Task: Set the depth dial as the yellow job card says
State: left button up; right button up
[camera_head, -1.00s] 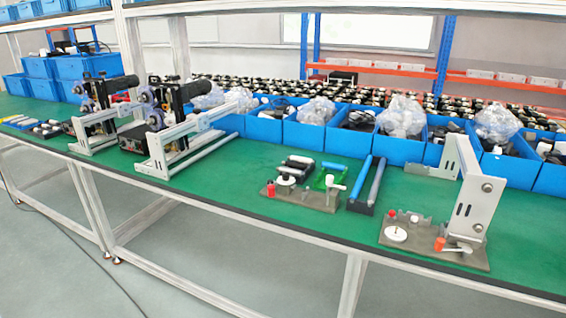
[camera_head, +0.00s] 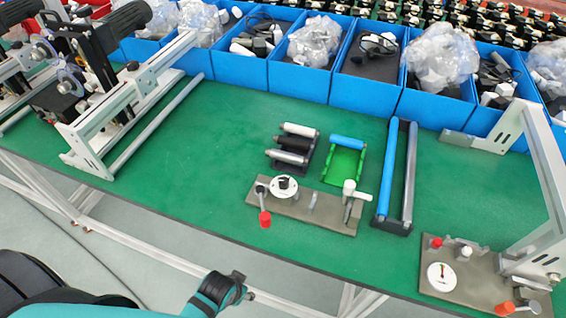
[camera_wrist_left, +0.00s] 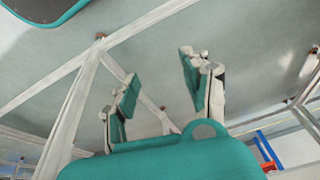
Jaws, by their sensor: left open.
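Two grey plates with white dials are on the green bench in the head view. The middle plate (camera_head: 325,212) carries a round dial (camera_head: 284,187) with dark marks, a red-ended lever (camera_head: 265,219) and a white-handled lever (camera_head: 350,190). I cannot tell which is the depth dial. No yellow job card is visible. My left gripper (camera_head: 232,290) is in front of the bench's front edge, away from both plates; it shows open and empty in the wrist view (camera_wrist_left: 152,82).
A metal bracket (camera_head: 545,185) stands over the right plate. Blue bins (camera_head: 365,97) line the back. Bench left of the middle plate is clear.

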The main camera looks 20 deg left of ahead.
pick_arm(q)
jog(key=w+r+t+p, duration=0.2)
jog(key=r, duration=1.2)
jog(key=w+r+t+p, duration=0.1)
jog(key=w+r+p, duration=0.1)
jog(key=r, duration=1.1)
jog(key=w+d+r+m+t, duration=0.1)
jog(key=w+d+r+t, duration=0.1)
jog(key=w+r+t, duration=0.8)
jog(key=w+d+r+m+t+h, duration=0.2)
jog(key=w+d+r, duration=0.15)
jog(key=r, duration=0.35)
jog(key=w+d+r+m+t+h, duration=0.1)
jog(key=w+d+r+m, duration=0.1)
jog(key=w+r, duration=0.35)
jog(key=s+d+r+m+h, duration=0.2)
jog(key=d+r+m+h, duration=0.9)
jog(key=m+h, duration=0.1)
jog(key=s+d+m+g+h, duration=0.6)
jog(key=d+m+g, duration=0.3)
jog(key=m+g, duration=0.6)
jog(key=m+g+y, duration=0.4)
jog(key=m+y, duration=0.1)
jog(key=y, duration=1.6)
send_over(283, 181)
notch_tip(283, 181, down, 18)
notch_tip(283, 181, down, 16)
jog(key=p, duration=0.5)
jog(key=shift+w+f, duration=0.1)
jog(key=shift+f, duration=0.05)
